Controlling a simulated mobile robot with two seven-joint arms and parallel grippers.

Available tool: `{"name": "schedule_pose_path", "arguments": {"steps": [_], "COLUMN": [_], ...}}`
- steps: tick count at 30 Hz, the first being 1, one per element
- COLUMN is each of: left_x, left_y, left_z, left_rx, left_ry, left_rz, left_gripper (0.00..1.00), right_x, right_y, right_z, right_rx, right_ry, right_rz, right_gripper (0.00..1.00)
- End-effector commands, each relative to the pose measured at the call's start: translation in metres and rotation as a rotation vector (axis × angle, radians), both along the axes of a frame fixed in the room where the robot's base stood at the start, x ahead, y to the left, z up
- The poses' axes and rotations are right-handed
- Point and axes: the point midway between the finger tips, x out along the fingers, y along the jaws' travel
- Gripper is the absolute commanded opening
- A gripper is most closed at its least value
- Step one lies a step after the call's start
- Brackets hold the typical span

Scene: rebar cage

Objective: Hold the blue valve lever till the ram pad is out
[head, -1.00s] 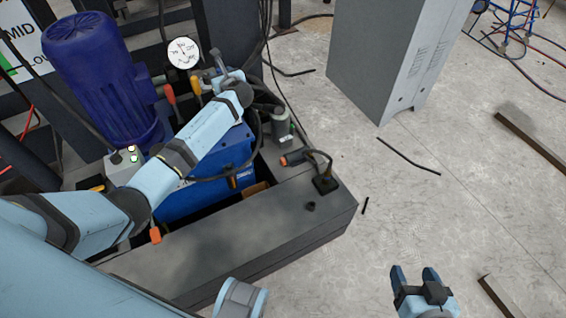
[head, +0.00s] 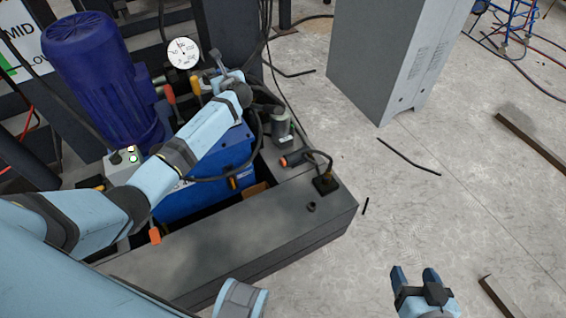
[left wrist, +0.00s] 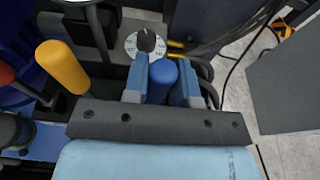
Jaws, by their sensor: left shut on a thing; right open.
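The blue valve lever (left wrist: 161,81) stands between the two pale blue fingers of my left gripper (left wrist: 162,84) in the left wrist view, and the gripper is shut on it. In the head view my left gripper (head: 223,72) reaches over the hydraulic power unit, and its wrist largely hides the lever there. A yellow lever (left wrist: 62,66) stands to the left of the gripper, apart from it. My right gripper (head: 415,276) is open and empty above the floor at the lower right. I cannot make out the ram pad in either view.
A dial gauge (head: 183,53) stands behind the levers, beside a dark blue motor (head: 95,75). Red-handled and yellow-handled levers are close by. A blue tank (head: 195,196) sits in a black tray (head: 250,240). A grey cabinet (head: 385,55) stands behind.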

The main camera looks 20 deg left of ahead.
Motion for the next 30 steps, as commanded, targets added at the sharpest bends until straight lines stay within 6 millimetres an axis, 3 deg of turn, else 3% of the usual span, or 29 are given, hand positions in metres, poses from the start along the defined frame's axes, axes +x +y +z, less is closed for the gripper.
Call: {"name": "schedule_pose_path", "arguments": {"steps": [30], "left_x": [-0.011], "left_y": [-0.013], "left_z": [-0.001], "left_rx": [0.101], "left_ry": [-0.086], "left_rz": [0.0], "left_gripper": [0.0], "right_x": [0.001], "right_y": [-0.001], "right_z": [-0.012], "right_rx": [-0.003], "right_ry": [-0.004], "right_rz": [0.003], "right_gripper": [0.63]}}
